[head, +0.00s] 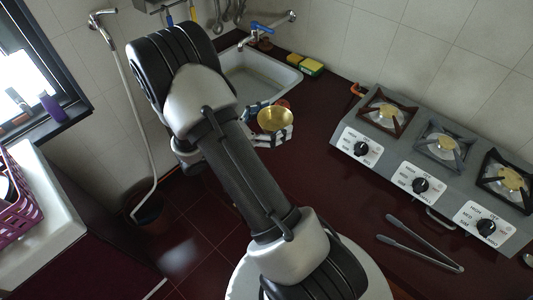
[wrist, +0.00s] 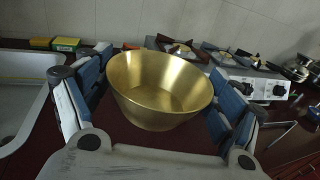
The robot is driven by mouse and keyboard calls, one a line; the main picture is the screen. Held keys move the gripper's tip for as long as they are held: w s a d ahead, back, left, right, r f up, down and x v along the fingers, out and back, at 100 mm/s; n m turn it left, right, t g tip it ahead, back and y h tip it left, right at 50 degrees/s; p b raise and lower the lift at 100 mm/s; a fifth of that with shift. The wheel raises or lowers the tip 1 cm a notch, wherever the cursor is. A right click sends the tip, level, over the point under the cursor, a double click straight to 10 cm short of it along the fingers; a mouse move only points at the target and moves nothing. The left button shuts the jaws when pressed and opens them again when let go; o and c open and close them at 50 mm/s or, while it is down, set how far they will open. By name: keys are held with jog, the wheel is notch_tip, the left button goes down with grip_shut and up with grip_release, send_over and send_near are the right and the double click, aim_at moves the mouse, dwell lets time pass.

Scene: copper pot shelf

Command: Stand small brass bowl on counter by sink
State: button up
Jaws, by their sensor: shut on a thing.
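The small brass bowl (head: 275,119) is upright between the fingers of my gripper (head: 272,134) in the head view. In the wrist view the bowl (wrist: 160,88) fills the space between the two blue-padded fingers of the gripper (wrist: 158,100), its open mouth facing up. The gripper is shut on it. The bowl is over the dark red counter (head: 310,110), close to the front right of the sink (head: 262,80). I cannot tell whether its base touches the counter. My arm hides part of the sink and the counter edge.
A gas stove (head: 430,165) with several burners stands on the right. Metal tongs (head: 420,243) lie in front of it. Counter between sink and stove is clear.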

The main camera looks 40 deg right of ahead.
jog(key=w+n+t, duration=0.3)
jog(key=w+t, duration=0.1)
jog(key=w, duration=0.2)
jog(key=shift+t, duration=0.3)
notch_tip(320, 180, down, 14)
jog(key=b, duration=0.4)
jog(key=shift+f, duration=0.2)
jog(key=shift+s+f+b, duration=0.1)
jog(key=shift+f+b, duration=0.5)
jog(key=shift+f, duration=1.8)
jog(key=shift+f, duration=0.25)
jog(key=o, duration=1)
jog(key=shift+c, duration=0.2)
jog(key=shift+r, duration=0.1)
